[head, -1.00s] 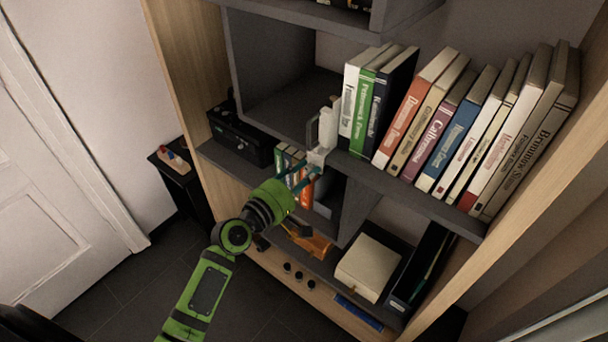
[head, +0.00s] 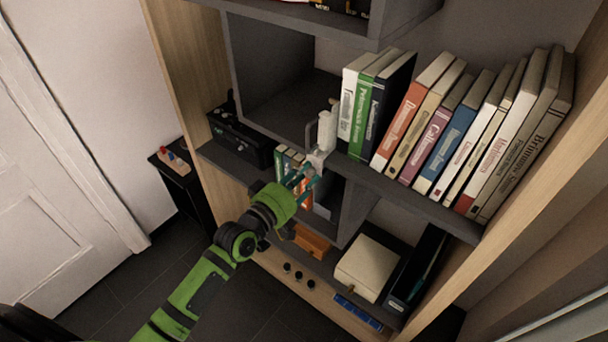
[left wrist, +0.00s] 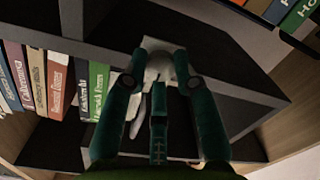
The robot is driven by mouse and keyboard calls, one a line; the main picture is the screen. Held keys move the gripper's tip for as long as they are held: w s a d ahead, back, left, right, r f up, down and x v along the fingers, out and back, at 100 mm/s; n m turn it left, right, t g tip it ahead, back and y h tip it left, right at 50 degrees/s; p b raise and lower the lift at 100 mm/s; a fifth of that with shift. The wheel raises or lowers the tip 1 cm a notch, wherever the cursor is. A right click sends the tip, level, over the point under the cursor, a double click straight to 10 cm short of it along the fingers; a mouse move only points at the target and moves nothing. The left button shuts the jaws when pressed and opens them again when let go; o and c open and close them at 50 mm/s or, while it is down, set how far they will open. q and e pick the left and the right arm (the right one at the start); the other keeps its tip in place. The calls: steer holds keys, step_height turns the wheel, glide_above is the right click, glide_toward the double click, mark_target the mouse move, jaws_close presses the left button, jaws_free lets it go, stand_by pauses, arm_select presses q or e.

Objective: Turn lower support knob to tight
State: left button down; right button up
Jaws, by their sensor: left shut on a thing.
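A pale clamp-like support (head: 326,131) stands at the front edge of the middle shelf, with its lower part (head: 316,158) below the upright piece. My left gripper (head: 312,172) reaches up to this lower part from below and is shut on it. In the left wrist view, the teal fingers (left wrist: 160,62) close around a pale rounded knob (left wrist: 158,70). The fingers hide much of the knob, so its turn position and any marking cannot be read. My right gripper is not in view.
A row of books (head: 450,130) stands on the shelf (head: 415,203) right of the support. A black device (head: 238,138) is to its left. Small books (head: 283,163) stand behind the gripper in the lower compartment. A cream box (head: 366,267) lies lower down. Open floor is at lower left.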

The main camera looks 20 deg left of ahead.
arm_select(q)
steer(key=shift+f+m, duration=0.1)
steer(key=shift+m, duration=0.2)
steer(key=c, duration=1)
jaws_free()
steer(key=shift+s, duration=0.1)
steer(key=v, duration=1.1)
steer(key=shift+s+a, duration=0.15)
steer(key=shift+s, duration=0.25)
